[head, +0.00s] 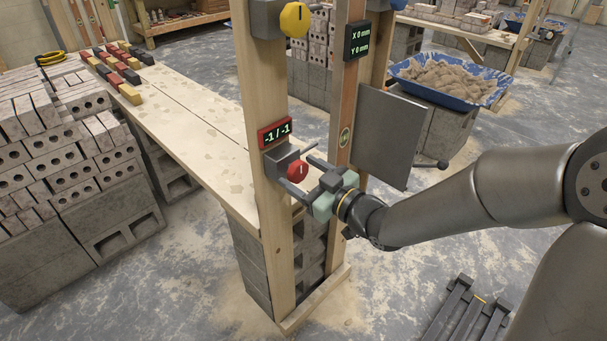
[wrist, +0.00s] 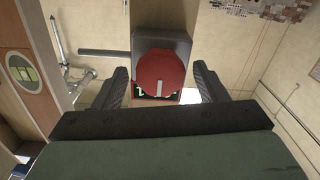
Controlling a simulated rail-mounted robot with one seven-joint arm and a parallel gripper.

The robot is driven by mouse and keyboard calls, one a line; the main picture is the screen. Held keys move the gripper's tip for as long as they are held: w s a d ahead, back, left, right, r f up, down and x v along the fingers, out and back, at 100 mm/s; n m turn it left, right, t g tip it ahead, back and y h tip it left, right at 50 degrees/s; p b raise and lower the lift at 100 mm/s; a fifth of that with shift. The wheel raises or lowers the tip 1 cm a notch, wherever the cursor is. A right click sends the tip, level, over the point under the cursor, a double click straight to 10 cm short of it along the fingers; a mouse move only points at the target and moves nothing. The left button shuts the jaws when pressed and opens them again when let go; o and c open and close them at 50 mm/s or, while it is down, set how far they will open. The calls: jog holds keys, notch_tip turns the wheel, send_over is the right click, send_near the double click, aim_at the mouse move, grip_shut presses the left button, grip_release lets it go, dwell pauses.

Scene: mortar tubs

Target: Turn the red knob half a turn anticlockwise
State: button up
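The red knob (head: 298,171) sits on a grey box on the near wooden post, under a red-framed display (head: 274,133) reading "-1 / -1". A pale mark shows on the knob's face. My gripper (head: 294,170) reaches the knob from the right with its fingers apart. In the wrist view the red knob (wrist: 160,72) lies between the two dark fingers of my gripper (wrist: 162,85), with a gap showing on each side. The knob's white mark points down in that view, where the display is partly hidden behind the knob.
A yellow knob (head: 295,19) is higher on the post. A black display (head: 357,39) reads "X 0 mm, Y 0 mm". A wooden bench (head: 185,115) runs behind the post; bricks (head: 60,150) are stacked at left.

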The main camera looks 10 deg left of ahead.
jog(key=shift+d, duration=0.1)
jog(key=b+v, duration=0.9)
jog(key=v, duration=0.8)
jog(key=shift+s+d, duration=0.1)
